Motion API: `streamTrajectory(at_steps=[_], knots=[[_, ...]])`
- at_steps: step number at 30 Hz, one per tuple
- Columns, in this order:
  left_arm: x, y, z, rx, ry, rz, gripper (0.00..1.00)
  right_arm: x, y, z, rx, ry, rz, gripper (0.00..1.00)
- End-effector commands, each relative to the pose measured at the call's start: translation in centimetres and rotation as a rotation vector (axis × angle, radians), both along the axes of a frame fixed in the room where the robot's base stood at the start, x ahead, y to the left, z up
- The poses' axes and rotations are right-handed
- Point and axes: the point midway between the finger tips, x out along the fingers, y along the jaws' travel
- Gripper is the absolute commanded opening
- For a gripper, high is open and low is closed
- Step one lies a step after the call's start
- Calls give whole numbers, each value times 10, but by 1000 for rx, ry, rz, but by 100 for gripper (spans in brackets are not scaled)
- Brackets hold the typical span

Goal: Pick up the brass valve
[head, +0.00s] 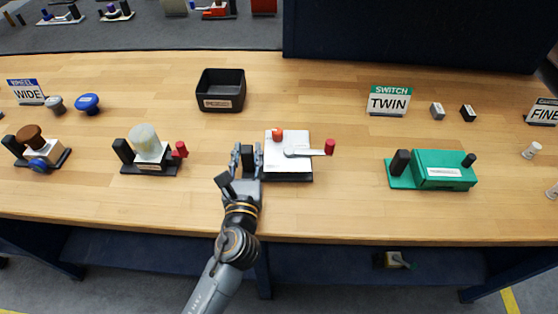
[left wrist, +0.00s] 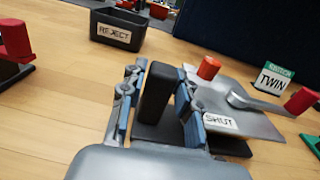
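I cannot pick out a brass valve for certain in either view. A light-grey plate device (head: 301,152) with an orange-red knob (head: 278,134) and a grey lever with a red end (head: 330,147) stands mid-table; its label reads "SHUT" in the left wrist view (left wrist: 220,121). A black upright post (left wrist: 156,92) stands at its left side. The fingers also show in the left wrist view (left wrist: 160,100). My right gripper is in neither view.
A black bin (head: 221,90) labelled "REJECT" stands behind, left of the device. A white-topped device (head: 147,145) stands to the left, a green box device (head: 444,169) to the right.

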Motion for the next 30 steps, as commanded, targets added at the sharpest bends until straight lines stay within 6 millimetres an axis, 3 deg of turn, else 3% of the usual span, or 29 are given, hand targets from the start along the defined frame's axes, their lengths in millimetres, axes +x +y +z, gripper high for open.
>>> streamTrajectory(at_steps=[9, 14, 26, 30], knots=[[6, 0, 0, -1, 0, 0, 32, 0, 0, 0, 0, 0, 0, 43], [6, 0, 0, -1, 0, 0, 0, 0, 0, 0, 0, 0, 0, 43], [6, 0, 3, -3, -4, 0, 0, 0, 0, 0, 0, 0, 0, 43], [7, 1, 13, -5, -7, 1, 0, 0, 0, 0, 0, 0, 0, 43]])
